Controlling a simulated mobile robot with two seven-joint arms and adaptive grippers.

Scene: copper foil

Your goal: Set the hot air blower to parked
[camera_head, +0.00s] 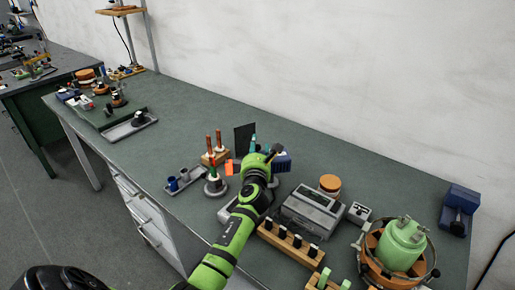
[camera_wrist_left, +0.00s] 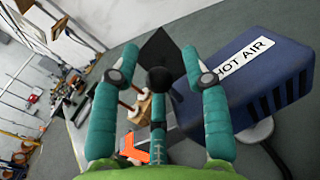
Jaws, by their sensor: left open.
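The hot air blower is a dark blue ribbed box (camera_wrist_left: 255,80) with a white HOT AIR label, at the right of the left wrist view. In the head view the blower (camera_head: 284,161) is partly hidden behind my left gripper (camera_head: 256,146). In the wrist view my left gripper (camera_wrist_left: 160,55) is open, its teal fingers spread just left of the blower. My right gripper is out of view.
A dark upright panel (camera_head: 244,138) stands behind the gripper. Red-handled tools in a wooden block (camera_head: 214,156) stand to the left. A grey scale (camera_head: 313,209), a wooden rack (camera_head: 290,243) and a green pot (camera_head: 402,245) crowd the right. The bench's back strip is clear.

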